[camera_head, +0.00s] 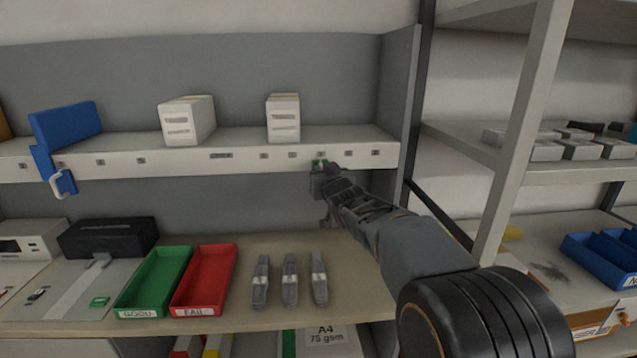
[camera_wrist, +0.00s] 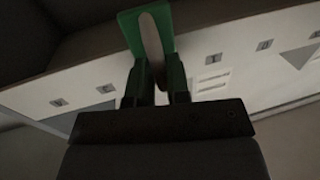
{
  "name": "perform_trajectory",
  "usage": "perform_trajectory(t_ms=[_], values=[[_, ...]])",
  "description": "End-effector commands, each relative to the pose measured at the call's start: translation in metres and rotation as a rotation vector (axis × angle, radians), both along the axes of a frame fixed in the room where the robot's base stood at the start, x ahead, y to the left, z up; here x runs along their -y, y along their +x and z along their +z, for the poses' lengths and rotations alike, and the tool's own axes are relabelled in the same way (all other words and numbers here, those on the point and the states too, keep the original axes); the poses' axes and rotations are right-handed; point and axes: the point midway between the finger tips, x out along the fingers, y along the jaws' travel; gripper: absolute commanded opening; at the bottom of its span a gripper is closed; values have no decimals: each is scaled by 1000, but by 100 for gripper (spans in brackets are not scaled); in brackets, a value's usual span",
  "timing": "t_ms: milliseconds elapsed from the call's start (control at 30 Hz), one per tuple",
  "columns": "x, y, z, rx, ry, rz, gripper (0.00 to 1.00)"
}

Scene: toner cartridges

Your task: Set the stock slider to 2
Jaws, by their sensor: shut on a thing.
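The stock slider (camera_wrist: 163,22) is a green plate with a pale upright tab, seen at the top of the wrist view. In the head view only a bit of green shows at the shelf's front rail (camera_head: 190,162), below a small mark right of the middle label. My gripper (camera_head: 321,170) is at the rail there. In the wrist view my gripper (camera_wrist: 158,72) is shut on the slider's tab, with one finger on each side. The rail carries a row of small marks, too small to read. My gripper hides part of the slider in the head view.
Two white boxes (camera_head: 189,122) (camera_head: 284,119) stand on the shelf above. A blue bracket (camera_head: 66,125) hangs at the left of the rail. Below are a green tray (camera_head: 152,285), a red tray (camera_head: 205,282) and three grey cartridges (camera_head: 290,282). A shelf post (camera_head: 522,130) stands right of my arm.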

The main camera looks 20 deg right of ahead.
Motion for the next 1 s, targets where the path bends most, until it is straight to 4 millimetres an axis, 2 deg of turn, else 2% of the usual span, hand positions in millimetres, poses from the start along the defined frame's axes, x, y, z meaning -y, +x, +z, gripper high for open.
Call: perform_trajectory(t_ms=[200,233,433,767,867,1000], values=[[-1,0,2,1,-3,3,0],[-2,0,2,1,-3,3,17],[-3,0,1,0,-2,5,37],[-3,-5,1,0,0,5,37],[-2,-18,0,1,0,5,37],[-1,-45,0,2,-1,4,37]])
